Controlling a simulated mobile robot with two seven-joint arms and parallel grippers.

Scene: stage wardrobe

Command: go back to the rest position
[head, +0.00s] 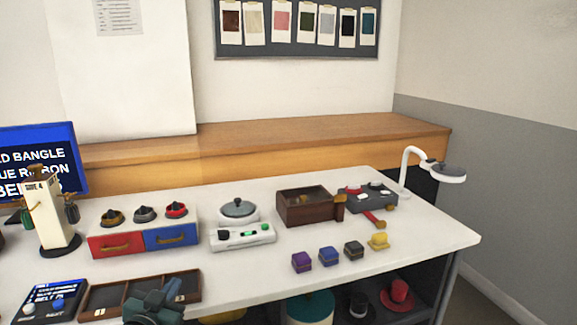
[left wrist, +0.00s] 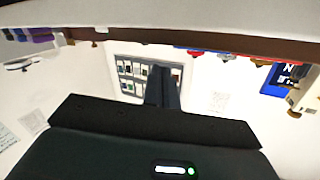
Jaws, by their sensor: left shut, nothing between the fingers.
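My left gripper (head: 152,303) shows at the bottom edge of the head view, in front of the dark compartment tray and partly cut off by the frame. In the left wrist view its fingers (left wrist: 162,85) are together with nothing between them. That view is upside down, with the table edge along the top and the wall behind. The white table (head: 400,245) lies in front of me. My right gripper is in neither view.
On the table stand a red and blue drawer unit (head: 143,240), a brown wooden box (head: 303,207), several small coloured boxes (head: 328,256), a hook stand (head: 50,215) and a desk lamp (head: 449,172). A dark compartment tray (head: 112,299) lies at the front left.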

